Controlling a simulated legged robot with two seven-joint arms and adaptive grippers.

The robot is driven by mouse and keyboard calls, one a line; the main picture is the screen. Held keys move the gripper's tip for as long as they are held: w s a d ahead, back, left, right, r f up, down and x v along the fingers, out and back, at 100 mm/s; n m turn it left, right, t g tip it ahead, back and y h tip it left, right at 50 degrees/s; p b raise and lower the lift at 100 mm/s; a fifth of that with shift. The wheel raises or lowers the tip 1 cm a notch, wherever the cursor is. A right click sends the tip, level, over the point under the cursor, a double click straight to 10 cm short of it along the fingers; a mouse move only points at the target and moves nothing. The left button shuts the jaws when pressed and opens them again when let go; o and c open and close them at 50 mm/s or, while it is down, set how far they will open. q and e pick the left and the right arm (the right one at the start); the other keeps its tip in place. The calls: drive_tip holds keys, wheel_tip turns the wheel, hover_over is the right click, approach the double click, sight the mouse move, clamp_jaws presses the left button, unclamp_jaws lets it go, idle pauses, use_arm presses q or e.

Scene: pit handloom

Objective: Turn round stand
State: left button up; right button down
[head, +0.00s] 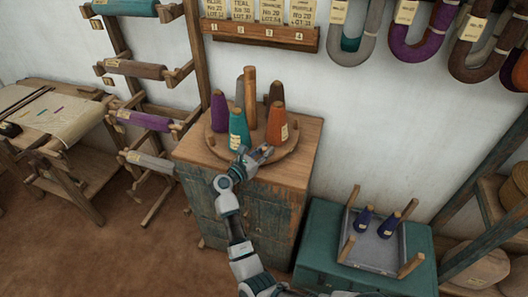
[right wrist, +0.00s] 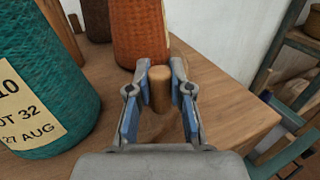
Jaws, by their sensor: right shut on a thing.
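The round wooden stand (head: 257,137) sits on top of a worn cabinet. It carries a purple cone (head: 219,112), a teal cone (head: 239,130), an orange cone (head: 277,124), a grey cone and a dark cone behind, around a tall wooden post (head: 250,95). Short pegs stand near its rim. My right gripper (head: 264,153) is at the stand's front edge. In the right wrist view, its blue-padded fingers are shut around a short wooden peg (right wrist: 160,88), between the labelled teal cone (right wrist: 38,75) and the orange cone (right wrist: 138,32). My left gripper is out of view.
The cabinet (head: 250,215) has a wooden top. Yarn rolls on a rack (head: 145,122) are at left. A label rail (head: 262,36) and yarn hanks hang on the wall above.

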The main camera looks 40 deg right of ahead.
drive_tip(key=shift+r, duration=0.2)
drive_tip(key=c, duration=1)
unclamp_jaws()
drive_tip(key=shift+w, duration=0.1)
drive_tip(key=shift+c, duration=0.2)
drive_tip(key=shift+f, duration=0.1)
drive_tip(key=shift+a+f, duration=0.1)
drive_tip(key=shift+a, duration=0.3)
drive_tip(key=v, duration=1.1)
